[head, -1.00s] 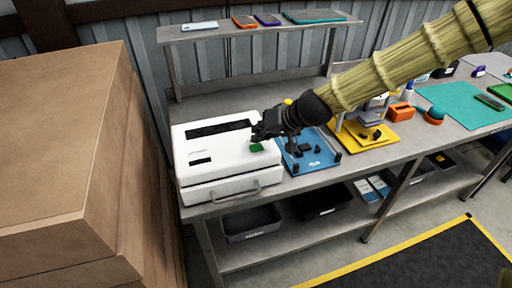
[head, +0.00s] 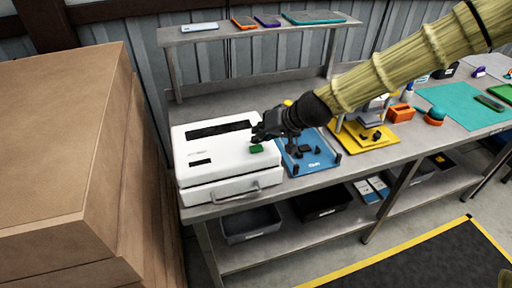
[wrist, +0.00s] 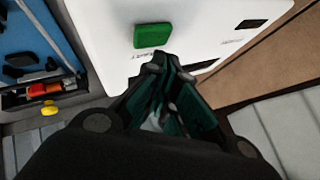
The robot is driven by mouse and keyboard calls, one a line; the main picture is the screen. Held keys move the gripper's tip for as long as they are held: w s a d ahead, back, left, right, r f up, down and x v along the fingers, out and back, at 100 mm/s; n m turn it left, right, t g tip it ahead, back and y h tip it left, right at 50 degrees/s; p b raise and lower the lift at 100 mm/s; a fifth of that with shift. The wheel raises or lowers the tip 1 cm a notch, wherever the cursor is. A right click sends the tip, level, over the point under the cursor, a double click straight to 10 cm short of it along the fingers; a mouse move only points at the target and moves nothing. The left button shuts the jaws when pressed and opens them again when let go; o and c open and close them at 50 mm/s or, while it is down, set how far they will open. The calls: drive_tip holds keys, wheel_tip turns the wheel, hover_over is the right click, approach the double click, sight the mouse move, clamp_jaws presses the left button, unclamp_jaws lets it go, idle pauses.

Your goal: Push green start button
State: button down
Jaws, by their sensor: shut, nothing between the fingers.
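The green start button (head: 256,149) sits on the top right of a white machine (head: 215,177) on the bench. In the wrist view the green button (wrist: 152,35) is a raised square block on the white surface, fully visible, just beyond the fingertips. My gripper (head: 258,137) is shut and empty, with its tips over the machine's right side, close to the button. In the wrist view the gripper's fingertips (wrist: 163,65) appear just below the button. A small gap shows between them in the picture; I cannot tell how high the tips are above the surface.
A blue tray (head: 322,160) with black parts lies right of the machine, and a yellow tray (head: 398,139) beyond it. A raised shelf (head: 350,22) runs along the back of the bench. Stacked cartons (head: 60,140) stand tall at the left. The floor in front is open.

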drive_tip(key=shift+f, duration=0.1)
drive_tip(key=shift+f+b, duration=0.3)
drive_tip(key=shift+f, duration=0.05)
drive_tip(key=shift+f+b, duration=0.3)
drive_tip(key=shift+f, duration=0.15)
idle(0.9)
drive_tip(key=shift+r, duration=0.1)
idle(0.3)
drive_tip(key=shift+r+p, duration=0.65)
drive_tip(key=shift+r, duration=0.15)
drive_tip(key=shift+r+p, duration=1.75)
drive_tip(key=shift+r, duration=0.8)
